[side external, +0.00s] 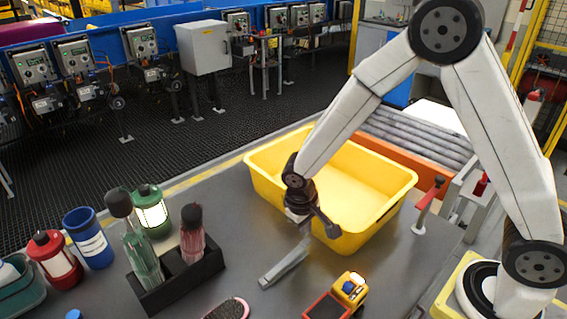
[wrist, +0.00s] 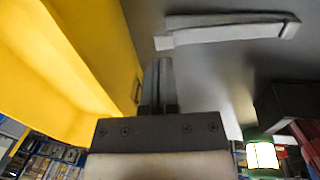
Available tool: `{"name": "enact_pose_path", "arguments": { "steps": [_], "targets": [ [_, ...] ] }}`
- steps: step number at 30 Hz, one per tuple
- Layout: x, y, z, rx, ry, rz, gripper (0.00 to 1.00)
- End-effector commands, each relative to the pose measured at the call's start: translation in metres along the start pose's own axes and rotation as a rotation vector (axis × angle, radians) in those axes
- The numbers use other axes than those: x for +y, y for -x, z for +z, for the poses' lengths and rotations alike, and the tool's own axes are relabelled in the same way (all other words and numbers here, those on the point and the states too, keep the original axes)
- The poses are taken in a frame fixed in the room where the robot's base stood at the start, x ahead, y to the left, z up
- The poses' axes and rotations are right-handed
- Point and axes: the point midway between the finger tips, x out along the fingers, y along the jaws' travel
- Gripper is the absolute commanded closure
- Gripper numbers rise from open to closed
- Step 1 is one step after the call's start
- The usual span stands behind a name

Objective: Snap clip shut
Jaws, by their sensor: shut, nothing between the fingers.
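The grey clip (side external: 284,267) lies on the dark table in front of the yellow bin. In the wrist view it shows at the top as two pale bars (wrist: 228,29), close together at the right end and slightly apart at the left, so its halves do not look fully closed. My gripper (side external: 330,230) is beside the bin's near wall, above the table. In the wrist view my gripper's fingers (wrist: 158,68) are together and empty, apart from the clip and to its lower left. Part of the clip's far end is close to my gripper in the side view.
The yellow bin (side external: 262,187) stands right behind my gripper. A dark bottle rack (side external: 178,284), a green lantern (side external: 150,211) and a blue can (side external: 95,250) stand left. A toy truck (side external: 349,290) and a brush (side external: 228,309) lie at the front.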

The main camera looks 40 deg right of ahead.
Motion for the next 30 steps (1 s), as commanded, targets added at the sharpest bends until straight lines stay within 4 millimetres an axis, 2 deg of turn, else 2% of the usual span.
{"name": "enact_pose_path", "arguments": {
  "steps": [7,23,30],
  "targets": [
    [0.000,-0.021,0.000,0.000,0.000,0.000,1.00],
    [0.000,-0.027,0.000,0.001,0.001,-0.001,1.00],
    [0.003,-0.041,0.000,-0.001,0.001,0.000,1.00]
  ]
}}
